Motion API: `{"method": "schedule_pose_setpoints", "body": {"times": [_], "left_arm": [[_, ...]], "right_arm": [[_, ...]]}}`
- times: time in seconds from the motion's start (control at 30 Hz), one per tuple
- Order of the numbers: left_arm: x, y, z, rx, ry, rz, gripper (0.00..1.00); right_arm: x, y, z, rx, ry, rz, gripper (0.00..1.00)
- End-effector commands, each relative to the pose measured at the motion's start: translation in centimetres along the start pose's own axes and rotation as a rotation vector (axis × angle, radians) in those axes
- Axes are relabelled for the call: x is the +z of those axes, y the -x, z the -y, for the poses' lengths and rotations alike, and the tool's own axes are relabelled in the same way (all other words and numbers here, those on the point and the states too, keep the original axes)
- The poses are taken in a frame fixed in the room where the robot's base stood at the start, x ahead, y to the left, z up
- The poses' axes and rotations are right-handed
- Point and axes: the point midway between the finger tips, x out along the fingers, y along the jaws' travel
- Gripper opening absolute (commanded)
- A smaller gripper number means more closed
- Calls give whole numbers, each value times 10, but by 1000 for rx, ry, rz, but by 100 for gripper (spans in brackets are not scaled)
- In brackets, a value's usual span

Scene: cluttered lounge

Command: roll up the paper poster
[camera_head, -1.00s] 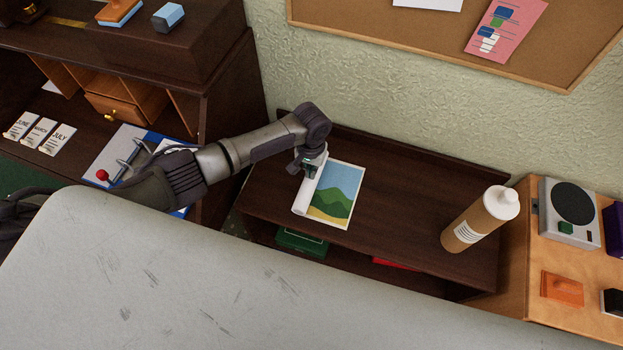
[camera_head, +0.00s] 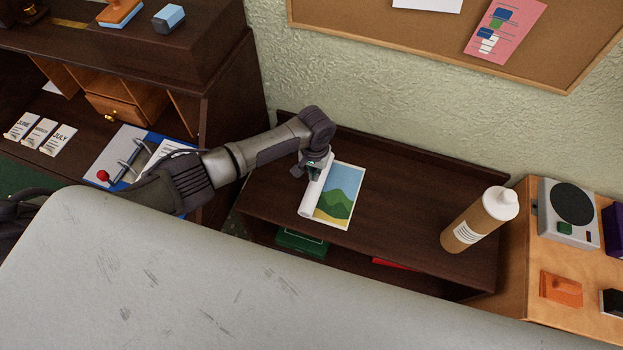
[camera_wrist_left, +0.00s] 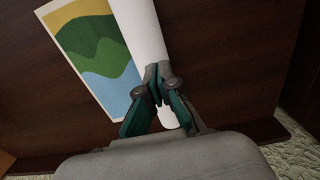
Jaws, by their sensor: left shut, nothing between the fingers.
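The paper poster (camera_head: 339,195) lies on the dark wooden shelf top, its picture of green hills and blue sky face up. Its left part is rolled into a white tube (camera_head: 307,199); the right part is flat. My left gripper (camera_head: 314,172) is shut and empty at the far end of the tube, over or touching it. In the left wrist view the poster (camera_wrist_left: 95,50) and the white roll (camera_wrist_left: 145,30) show, with the closed fingers (camera_wrist_left: 161,98) over the roll's near end. Whether the fingertips press on the paper I cannot tell. My right gripper is not in view.
A brown bottle with a white cap (camera_head: 480,220) stands at the right of the shelf top (camera_head: 400,200). A wooden cabinet with a grey device (camera_head: 569,212) is further right. A white, scratched surface (camera_head: 180,275) fills the front. The shelf between poster and bottle is clear.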

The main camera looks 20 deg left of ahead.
Motion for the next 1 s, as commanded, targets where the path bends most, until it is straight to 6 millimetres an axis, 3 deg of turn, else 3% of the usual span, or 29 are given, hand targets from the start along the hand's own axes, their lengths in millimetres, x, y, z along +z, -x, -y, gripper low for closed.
{"method": "schedule_pose_setpoints", "body": {"times": [0.63,1.0], "left_arm": [[1,-5,-20,1,0,1,0],[1,-3,-20,-1,0,3,0]], "right_arm": [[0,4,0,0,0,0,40],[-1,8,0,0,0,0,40]]}}
